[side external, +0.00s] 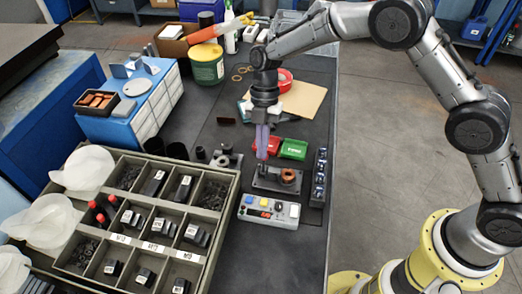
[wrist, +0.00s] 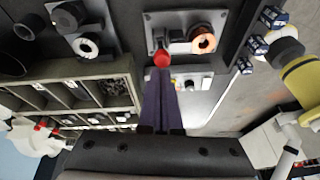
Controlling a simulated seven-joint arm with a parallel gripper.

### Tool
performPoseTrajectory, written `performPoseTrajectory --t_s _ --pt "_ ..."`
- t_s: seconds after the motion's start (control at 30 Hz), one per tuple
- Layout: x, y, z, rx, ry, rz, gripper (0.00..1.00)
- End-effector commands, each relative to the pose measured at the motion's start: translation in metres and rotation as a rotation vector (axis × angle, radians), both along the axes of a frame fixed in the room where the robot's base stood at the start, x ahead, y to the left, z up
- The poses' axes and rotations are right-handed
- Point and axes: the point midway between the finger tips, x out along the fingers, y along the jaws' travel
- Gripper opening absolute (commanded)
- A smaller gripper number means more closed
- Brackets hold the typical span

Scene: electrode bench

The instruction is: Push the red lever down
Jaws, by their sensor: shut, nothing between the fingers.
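The red lever's round red knob (wrist: 162,58) shows in the wrist view just beyond my fingertips. It stands on a grey metal fixture (wrist: 180,20) beside a copper-coloured ring (wrist: 204,40). In the side view the fixture (side external: 262,184) sits on the dark bench, with the ring (side external: 288,175) at its right; the lever is mostly hidden by my fingers there. My gripper (wrist: 161,76) is shut and empty, its purple-grey fingers together and pointing down in the side view (side external: 262,156). The fingertips overlap the knob's near edge in the wrist view; I cannot tell whether they touch it.
A grey control box (side external: 269,212) with a display and buttons stands in front of the fixture. A compartment tray (side external: 228,200) is to the left, a narrow black rack (side external: 319,180) to the right. Red (side external: 273,146) and green (side external: 293,149) bins lie behind.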

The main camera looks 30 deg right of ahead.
Motion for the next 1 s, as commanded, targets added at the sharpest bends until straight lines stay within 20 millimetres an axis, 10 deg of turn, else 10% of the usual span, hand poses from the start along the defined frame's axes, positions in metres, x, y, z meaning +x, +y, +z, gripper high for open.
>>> performPoseTrajectory --t_s 1.0 --pt "0.049 -0.05 -0.038 0.277 0.279 0.0 0.0"
